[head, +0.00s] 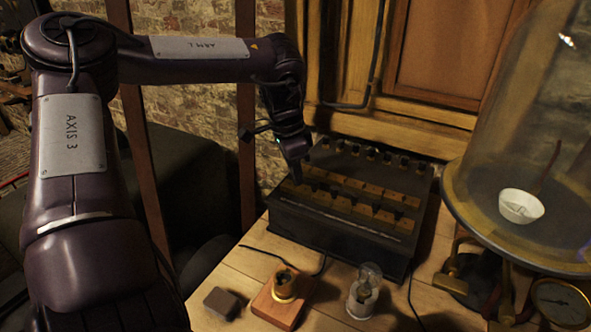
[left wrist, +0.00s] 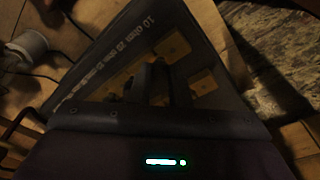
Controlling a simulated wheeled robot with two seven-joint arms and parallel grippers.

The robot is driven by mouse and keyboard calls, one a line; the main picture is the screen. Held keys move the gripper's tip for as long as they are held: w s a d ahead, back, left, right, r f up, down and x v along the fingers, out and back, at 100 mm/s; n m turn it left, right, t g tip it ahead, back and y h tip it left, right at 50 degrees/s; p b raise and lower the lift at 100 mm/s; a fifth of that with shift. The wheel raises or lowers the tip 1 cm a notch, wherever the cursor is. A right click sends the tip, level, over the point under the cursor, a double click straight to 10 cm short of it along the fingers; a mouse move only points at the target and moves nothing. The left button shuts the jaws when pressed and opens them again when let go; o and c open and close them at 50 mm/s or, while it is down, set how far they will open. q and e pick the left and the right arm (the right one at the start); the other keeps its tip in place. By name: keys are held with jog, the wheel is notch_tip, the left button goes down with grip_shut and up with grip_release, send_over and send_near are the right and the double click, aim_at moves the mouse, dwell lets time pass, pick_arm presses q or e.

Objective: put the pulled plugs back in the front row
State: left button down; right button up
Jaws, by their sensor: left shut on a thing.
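A dark plug box (head: 340,233) with rows of brass blocks on its top stands on the wooden table. Ohm markings run along its edge in the left wrist view (left wrist: 108,58). The front row of brass blocks (head: 362,209) shows dark gaps between blocks. Several black plug heads (head: 372,154) stand along the back of the box. My right gripper is out of view.
A glass bell jar (head: 520,110) on a round plate, with a white bowl (head: 520,207) inside, stands to the right. In front are a grey-brown block (head: 221,303), a wooden-based brass socket (head: 283,288) and a glass-topped piece (head: 365,290). A panelled wooden wall (head: 425,120) is behind.

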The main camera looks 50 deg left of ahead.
pick_arm(q)
jog(key=c, duration=1.3)
grip_release()
notch_tip(320, 180, up, 2)
jog(key=shift+s+a+r, duration=0.1)
jog(key=shift+r, duration=0.15)
jog(key=shift+s+a+r, duration=0.1)
jog(key=shift+s+r, duration=0.15)
jog(key=shift+r, duration=1.05)
jog(key=shift+s+a+r, duration=0.1)
jog(key=shift+s+r, duration=0.1)
jog(key=shift+r, duration=1.05)
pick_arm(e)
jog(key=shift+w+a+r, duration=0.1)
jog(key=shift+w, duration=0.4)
